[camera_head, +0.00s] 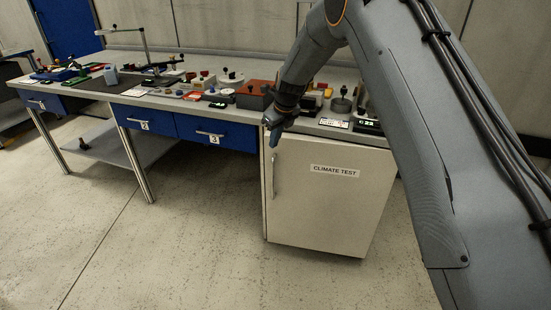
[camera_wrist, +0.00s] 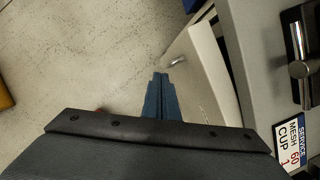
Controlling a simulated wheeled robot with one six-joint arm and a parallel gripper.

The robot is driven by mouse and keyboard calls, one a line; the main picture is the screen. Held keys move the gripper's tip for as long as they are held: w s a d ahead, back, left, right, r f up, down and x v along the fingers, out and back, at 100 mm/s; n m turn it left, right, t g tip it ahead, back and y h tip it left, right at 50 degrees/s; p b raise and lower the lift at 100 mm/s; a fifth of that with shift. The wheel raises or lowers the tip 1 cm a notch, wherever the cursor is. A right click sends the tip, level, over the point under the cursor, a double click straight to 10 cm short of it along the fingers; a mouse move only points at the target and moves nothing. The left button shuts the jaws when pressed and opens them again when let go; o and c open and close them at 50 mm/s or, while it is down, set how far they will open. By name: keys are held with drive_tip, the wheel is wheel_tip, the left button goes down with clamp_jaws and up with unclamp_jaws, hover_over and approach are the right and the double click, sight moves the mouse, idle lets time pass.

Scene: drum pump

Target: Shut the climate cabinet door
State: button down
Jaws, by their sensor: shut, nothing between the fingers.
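The climate cabinet door (camera_head: 325,205) is a pale panel labelled "CLIMATE TEST" under the right end of the bench. Its upright bar handle (camera_head: 273,176) is near its left edge. In the wrist view the door (camera_wrist: 182,52) runs at a slant beside the bench edge, with the handle (camera_wrist: 177,62) just beyond my fingertips. Whether a small gap stands between door and cabinet I cannot tell for sure. My gripper (camera_head: 273,138) points down at the door's upper left corner, above the handle. In the wrist view my gripper (camera_wrist: 160,78) is shut and empty. Contact with the door is unclear.
The bench top (camera_head: 130,92) holds many small parts and a red-brown box (camera_head: 255,95). Blue drawers (camera_head: 215,132) are left of the cabinet. A lower shelf (camera_head: 130,145) sits under the bench. The floor (camera_head: 170,235) in front and left of the cabinet is clear.

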drive_tip(key=w+a+f+n+t+y+b, duration=0.1)
drive_tip(key=w+a+f+n+t+b, duration=0.2)
drive_tip(key=a+f, duration=0.65)
drive_tip(key=n+t+h+b, duration=0.2)
drive_tip(key=t+h+b, duration=0.8)
drive_tip(key=t+b, duration=0.15)
approach(272, 165)
drive_tip(key=shift+g, duration=0.35)
drive_tip(key=x, duration=0.6)
drive_tip(key=shift+w+a+r+b, duration=0.1)
drive_tip(key=shift+w+r+b, duration=0.2)
drive_tip(key=shift+b, duration=0.1)
